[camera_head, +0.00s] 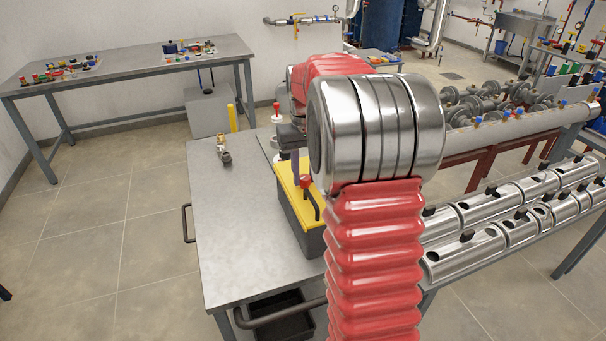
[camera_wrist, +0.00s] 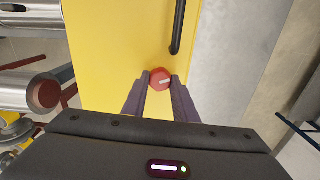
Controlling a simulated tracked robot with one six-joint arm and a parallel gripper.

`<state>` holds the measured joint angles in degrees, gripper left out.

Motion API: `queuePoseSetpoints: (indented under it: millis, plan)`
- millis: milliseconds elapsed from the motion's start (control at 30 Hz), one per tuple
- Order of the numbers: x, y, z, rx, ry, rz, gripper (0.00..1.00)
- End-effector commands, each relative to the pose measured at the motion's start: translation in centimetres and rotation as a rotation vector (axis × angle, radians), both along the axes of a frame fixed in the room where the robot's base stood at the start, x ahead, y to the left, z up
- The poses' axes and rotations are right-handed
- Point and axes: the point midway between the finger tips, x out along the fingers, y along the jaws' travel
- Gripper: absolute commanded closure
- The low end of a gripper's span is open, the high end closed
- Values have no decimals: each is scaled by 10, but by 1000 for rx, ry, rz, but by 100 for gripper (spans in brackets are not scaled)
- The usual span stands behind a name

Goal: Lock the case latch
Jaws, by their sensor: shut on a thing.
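The case has a yellow lid (camera_wrist: 112,50) and a dark body (camera_head: 310,238); it stands on the grey metal bench. A red latch knob (camera_wrist: 160,78) with a pale bar mark sits on the yellow lid. My gripper (camera_wrist: 160,85) is shut on the red knob, one finger on each side, in the wrist view. In the head view the red latch knob (camera_head: 304,181) shows on the lid, and my arm hides part of the case. A black handle (camera_wrist: 177,28) lies on the lid beyond the knob; it also shows in the head view (camera_head: 313,203).
The bench top (camera_head: 225,220) is clear left of the case, apart from a small brass and metal fitting (camera_head: 222,148). A table with small coloured parts (camera_head: 130,68) is at the back left.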

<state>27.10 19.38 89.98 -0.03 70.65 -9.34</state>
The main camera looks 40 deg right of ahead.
Motion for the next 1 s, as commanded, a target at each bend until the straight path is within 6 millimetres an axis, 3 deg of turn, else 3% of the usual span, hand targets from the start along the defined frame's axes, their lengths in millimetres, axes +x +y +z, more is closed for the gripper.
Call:
queuePoseSetpoints:
  millis: [500, 1000]
  plan:
    - [1, 0, 1, 0, -4, -359, 97]
    - [1, 0, 1, 0, -5, -409, 97]
